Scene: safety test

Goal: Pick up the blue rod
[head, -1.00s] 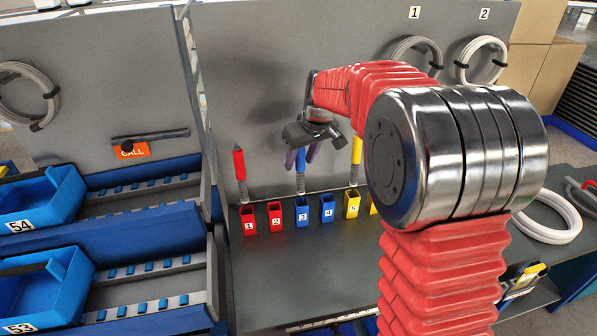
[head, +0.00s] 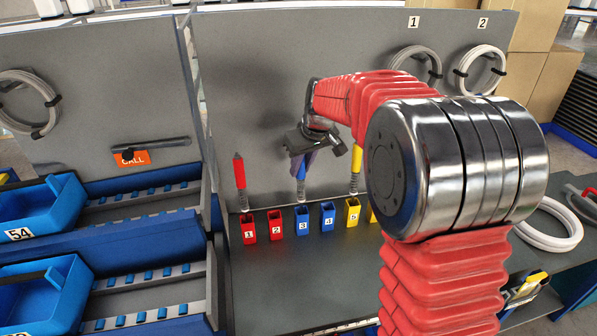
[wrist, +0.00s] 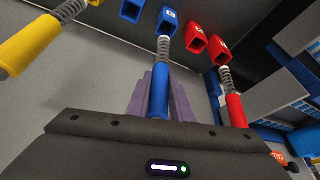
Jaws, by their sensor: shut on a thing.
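The blue rod (head: 301,171) stands upright on a metal spring above the blue holder marked 3 (head: 302,217). My gripper (head: 305,163) reaches it from above, and its purple fingers are shut on the rod's upper part. In the wrist view the blue rod (wrist: 159,92) lies between the two purple fingers (wrist: 160,104), with its spring and blue holder beyond. The rod's top end is hidden by the gripper body.
A red rod (head: 239,172) stands on a spring to the left, and a yellow rod (head: 356,161) to the right. Red, blue and yellow holders line the bench. A grey panel (head: 250,80) rises close behind. The bench front is clear.

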